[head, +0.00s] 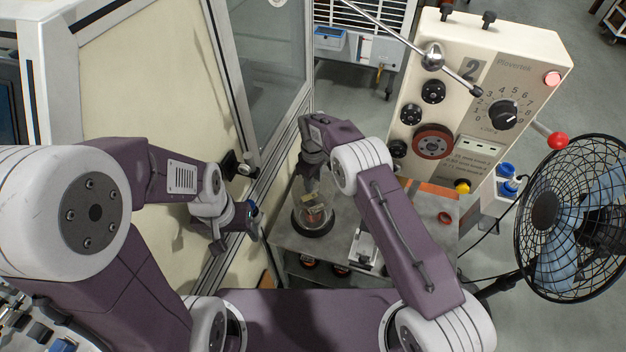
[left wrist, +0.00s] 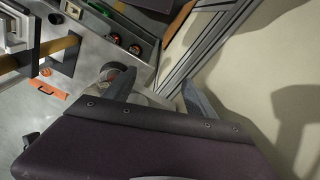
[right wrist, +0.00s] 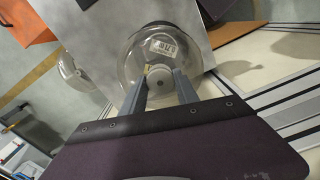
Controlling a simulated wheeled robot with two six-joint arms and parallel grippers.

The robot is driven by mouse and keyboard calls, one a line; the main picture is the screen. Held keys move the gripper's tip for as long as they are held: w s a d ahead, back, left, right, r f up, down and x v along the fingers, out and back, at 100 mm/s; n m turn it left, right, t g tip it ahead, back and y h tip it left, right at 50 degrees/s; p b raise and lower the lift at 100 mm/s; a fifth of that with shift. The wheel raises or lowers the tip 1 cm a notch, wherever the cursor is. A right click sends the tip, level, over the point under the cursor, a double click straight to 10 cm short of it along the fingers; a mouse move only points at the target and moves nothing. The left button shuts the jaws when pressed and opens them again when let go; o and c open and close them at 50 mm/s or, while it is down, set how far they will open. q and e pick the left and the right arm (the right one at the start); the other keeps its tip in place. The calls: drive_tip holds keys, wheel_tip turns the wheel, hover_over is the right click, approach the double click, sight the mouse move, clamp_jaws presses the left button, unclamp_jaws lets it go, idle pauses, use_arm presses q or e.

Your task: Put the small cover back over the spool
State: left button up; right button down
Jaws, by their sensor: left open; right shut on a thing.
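The small cover is a clear dome (head: 316,188) with a top knob, upright over the dark round base (head: 313,231) on the grey bench. The spool (head: 315,212) shows through it as a small pale and brown shape. My right gripper (head: 312,160) is shut on the dome's top from above. In the right wrist view the clear dome (right wrist: 131,58) spreads out beyond the fingers (right wrist: 160,92), with a pale label inside. I cannot tell whether its rim touches the base. My left gripper (head: 246,232) is open and empty, left of the dome; its spread fingers (left wrist: 160,92) show in the left wrist view.
The bench (head: 285,245) has a cream control box (head: 480,90) with knobs and a red-tipped lever at its right. A fan (head: 575,220) stands further right. A cream cabinet wall (head: 150,80) and frame rail are close at left. Another clear rounded object (right wrist: 75,75) shows in the right wrist view.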

drive_tip(key=shift+s+r, duration=0.1)
drive_tip(key=shift+s, duration=0.05)
drive_tip(key=shift+f+b, duration=0.55)
drive_tip(key=shift+f, duration=0.1)
drive_tip(key=shift+f+b, duration=0.7)
drive_tip(key=shift+f, duration=0.1)
drive_tip(key=c, duration=0.8)
unclamp_jaws()
drive_tip(key=shift+c, duration=0.2)
